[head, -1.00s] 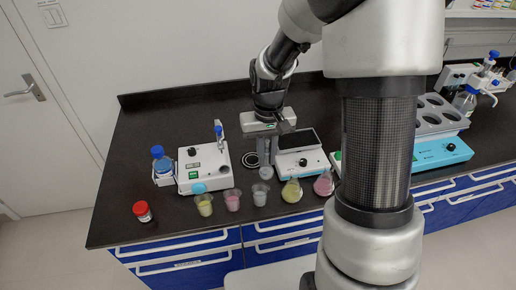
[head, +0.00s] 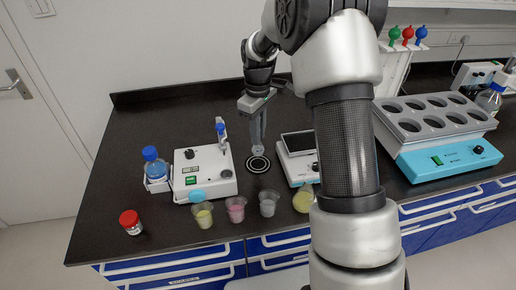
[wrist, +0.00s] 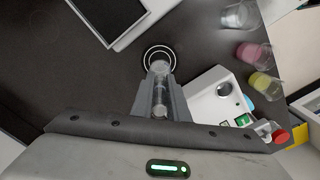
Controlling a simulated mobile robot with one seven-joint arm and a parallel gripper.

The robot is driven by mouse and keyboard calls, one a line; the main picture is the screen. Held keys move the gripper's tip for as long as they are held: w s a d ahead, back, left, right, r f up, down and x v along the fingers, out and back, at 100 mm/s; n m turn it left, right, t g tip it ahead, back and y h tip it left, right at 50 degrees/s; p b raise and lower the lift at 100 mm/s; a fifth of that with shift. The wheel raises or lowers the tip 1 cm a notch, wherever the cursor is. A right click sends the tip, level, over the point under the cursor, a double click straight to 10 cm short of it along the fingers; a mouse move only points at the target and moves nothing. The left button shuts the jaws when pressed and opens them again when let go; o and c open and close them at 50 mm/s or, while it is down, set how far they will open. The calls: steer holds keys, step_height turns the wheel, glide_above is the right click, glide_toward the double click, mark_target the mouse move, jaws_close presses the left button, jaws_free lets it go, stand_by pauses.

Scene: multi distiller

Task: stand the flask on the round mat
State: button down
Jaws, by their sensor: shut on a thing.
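My gripper (head: 258,138) is shut on a small clear flask (head: 257,149) and points down. In the wrist view the flask (wrist: 160,72) sits between the fingertips (wrist: 160,92), with its neck toward the palm. The round mat (head: 249,167), black with white rings, lies on the dark bench directly under the flask. In the wrist view the mat (wrist: 147,56) shows around the flask's far end. The flask looks upright in the head view. I cannot tell whether its base touches the mat.
A white stirrer box (head: 205,172) stands left of the mat and a device with a dark top (head: 299,145) stands right.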

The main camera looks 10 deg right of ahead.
steer(key=shift+f, duration=2.55)
steer(key=shift+f, duration=0.1)
steer(key=c, duration=1.7)
jaws_free()
